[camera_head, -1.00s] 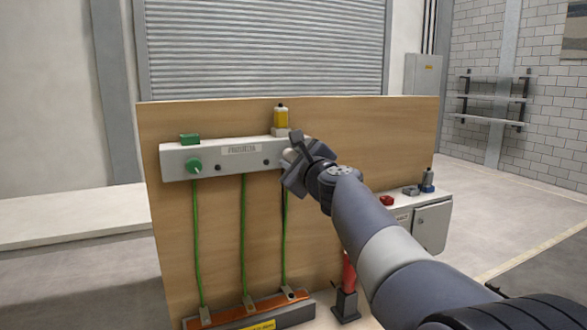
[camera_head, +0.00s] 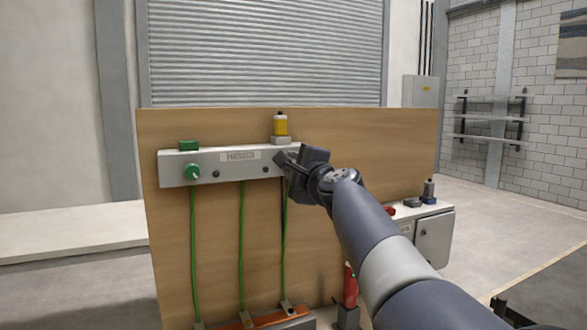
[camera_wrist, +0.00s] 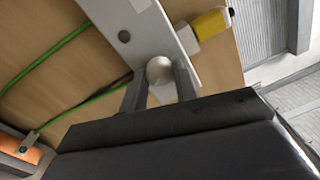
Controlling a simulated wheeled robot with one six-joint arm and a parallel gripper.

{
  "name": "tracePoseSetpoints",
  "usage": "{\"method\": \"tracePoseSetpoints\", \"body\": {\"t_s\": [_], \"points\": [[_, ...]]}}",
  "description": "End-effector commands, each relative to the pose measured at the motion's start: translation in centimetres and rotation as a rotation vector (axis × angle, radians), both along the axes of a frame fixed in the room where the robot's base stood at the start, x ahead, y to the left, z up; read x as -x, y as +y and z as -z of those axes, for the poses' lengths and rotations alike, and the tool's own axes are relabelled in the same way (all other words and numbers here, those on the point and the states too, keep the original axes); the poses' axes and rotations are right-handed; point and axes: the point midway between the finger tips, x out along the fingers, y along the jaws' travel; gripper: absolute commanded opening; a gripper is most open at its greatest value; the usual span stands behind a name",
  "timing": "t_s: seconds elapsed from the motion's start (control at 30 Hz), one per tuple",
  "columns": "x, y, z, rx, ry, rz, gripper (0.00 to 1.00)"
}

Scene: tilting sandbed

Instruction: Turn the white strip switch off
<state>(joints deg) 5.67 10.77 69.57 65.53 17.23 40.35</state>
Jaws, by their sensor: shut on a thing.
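A pale grey strip box (camera_head: 225,166) is mounted on a wooden board, with a printed label, a green knob (camera_head: 192,172) at its left end and two small dark buttons. My gripper (camera_head: 284,161) is at the strip's right end and covers that end in the head view. In the wrist view, a round white knob (camera_wrist: 160,70) on the strip (camera_wrist: 138,32) sits between the two dark fingers of my gripper (camera_wrist: 160,84). The fingers are shut on it, one on each side. The gripper body hides part of the knob.
A yellow part (camera_head: 280,125) and a green block (camera_head: 189,145) stand on the strip's top edge. Green cables (camera_head: 242,240) hang down the wooden board (camera_head: 345,135). A red cylinder (camera_head: 350,286) stands low, behind my arm. A grey cabinet (camera_head: 434,235) stands to the right.

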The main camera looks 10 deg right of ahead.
Motion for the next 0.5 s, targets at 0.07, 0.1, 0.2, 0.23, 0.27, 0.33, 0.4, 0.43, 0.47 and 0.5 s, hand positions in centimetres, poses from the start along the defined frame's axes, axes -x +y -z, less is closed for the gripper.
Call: {"method": "tracePoseSetpoints", "body": {"t_s": [0.07,0.1,0.2,0.23,0.27,0.33,0.4,0.43,0.47,0.5], "points": [[-0.02,0.01,0.11,0.003,0.001,0.0,0.06],[-0.03,0.01,0.1,0.003,0.001,0.0,0.06],[-0.02,0.02,0.1,0.003,0.001,0.0,0.06],[-0.02,0.02,0.1,0.003,0.001,0.0,0.06],[-0.02,0.02,0.1,0.003,0.001,0.0,0.06],[-0.02,0.02,0.11,0.003,0.001,0.0,0.31],[-0.02,0.02,0.1,0.002,0.002,0.0,0.37],[-0.02,0.02,0.09,0.002,0.002,0.0,0.39],[-0.02,0.01,0.08,0.002,0.002,0.0,0.42],[-0.02,0.02,0.07,0.002,0.002,0.0,0.45]]}}
